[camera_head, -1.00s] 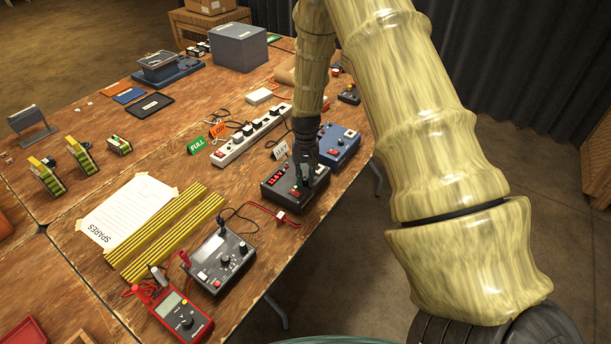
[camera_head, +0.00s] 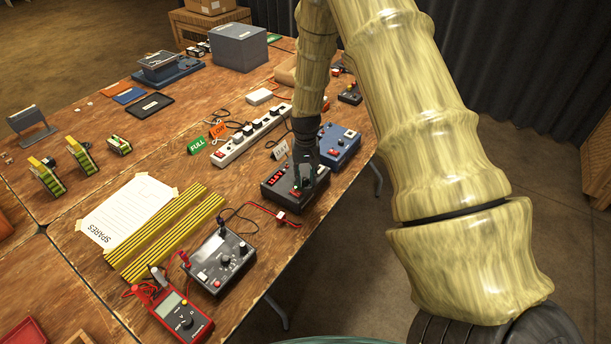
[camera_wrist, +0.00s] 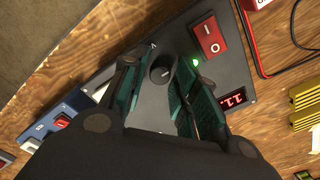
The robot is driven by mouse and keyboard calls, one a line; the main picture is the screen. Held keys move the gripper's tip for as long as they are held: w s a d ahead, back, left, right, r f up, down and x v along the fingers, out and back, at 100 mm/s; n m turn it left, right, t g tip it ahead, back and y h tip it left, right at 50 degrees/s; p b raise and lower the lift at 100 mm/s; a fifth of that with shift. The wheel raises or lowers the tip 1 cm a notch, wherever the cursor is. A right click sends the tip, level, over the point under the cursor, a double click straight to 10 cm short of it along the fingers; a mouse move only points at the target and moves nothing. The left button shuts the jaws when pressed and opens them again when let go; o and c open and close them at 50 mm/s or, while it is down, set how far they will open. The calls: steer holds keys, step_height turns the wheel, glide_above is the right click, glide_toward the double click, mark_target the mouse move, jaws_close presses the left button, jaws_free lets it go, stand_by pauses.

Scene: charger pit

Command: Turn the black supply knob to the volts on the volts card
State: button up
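The black supply knob (camera_wrist: 162,69) has a pale pointer mark and sits on the dark supply box (camera_wrist: 207,140). My gripper (camera_wrist: 155,75) points down over it, with teal-padded fingers on either side of the knob. A gap shows between the pads, so it looks open around the knob; contact cannot be told. The box's red display (camera_wrist: 232,99) is lit and shows digits starting with 11; the last digit is unclear. In the head view my gripper (camera_head: 305,168) hides the knob on the supply box (camera_head: 281,195).
A red rocker switch (camera_wrist: 209,36) and a lit green lamp (camera_wrist: 196,62) are close to the fingers. A blue box (camera_head: 340,145) stands right beside the supply. A white power strip (camera_head: 250,136) lies behind, and a grey meter box (camera_head: 222,260) in front.

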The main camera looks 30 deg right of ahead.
mark_target(305, 178)
steer(key=shift+r, duration=0.15)
step_height(305, 178, up, 12)
stand_by(0.6)
steer(key=shift+f, duration=0.2)
